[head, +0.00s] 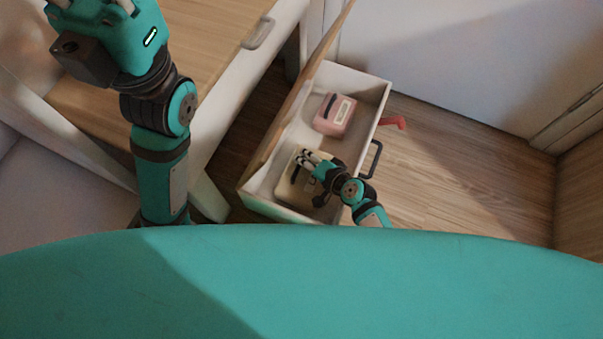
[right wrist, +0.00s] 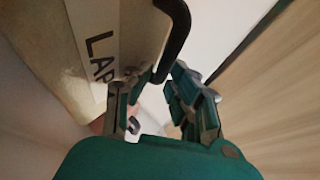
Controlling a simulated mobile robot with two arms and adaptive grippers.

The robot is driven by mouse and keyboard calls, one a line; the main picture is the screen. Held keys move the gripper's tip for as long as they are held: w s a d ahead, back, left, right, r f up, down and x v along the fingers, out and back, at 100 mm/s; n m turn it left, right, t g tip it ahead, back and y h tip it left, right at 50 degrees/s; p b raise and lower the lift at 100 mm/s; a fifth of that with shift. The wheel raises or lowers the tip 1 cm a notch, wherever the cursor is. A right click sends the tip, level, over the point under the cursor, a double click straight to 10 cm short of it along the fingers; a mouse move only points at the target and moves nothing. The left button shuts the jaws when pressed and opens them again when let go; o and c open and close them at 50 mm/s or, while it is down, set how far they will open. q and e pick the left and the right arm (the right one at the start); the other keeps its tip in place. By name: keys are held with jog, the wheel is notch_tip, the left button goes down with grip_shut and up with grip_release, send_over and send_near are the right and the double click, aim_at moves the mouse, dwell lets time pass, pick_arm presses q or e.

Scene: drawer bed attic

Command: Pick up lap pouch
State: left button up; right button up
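The lap pouch (head: 287,189) is a cream, boxy pouch lying in the near part of the open drawer. In the right wrist view the cream pouch (right wrist: 88,75) shows the letters "LAP" and a dark curved handle (right wrist: 178,32). My right gripper (head: 304,160) is over the pouch and hides part of it. In the right wrist view its fingers (right wrist: 160,82) stand apart, with the lower end of the handle close to the fingertips; I cannot tell whether they touch. My left gripper (head: 95,8) is at the top left, away from the drawer, its fingertips cut off.
A pink pouch (head: 333,116) lies at the drawer's far end. The white drawer (head: 375,87) has a dark handle (head: 376,158) on its right side. A wooden panel (head: 303,88) rises along its left side. A red object (head: 393,122) shows beyond the right wall. The wooden floor (head: 450,165) at right is clear.

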grip_shut()
jog(key=shift+r, duration=0.15)
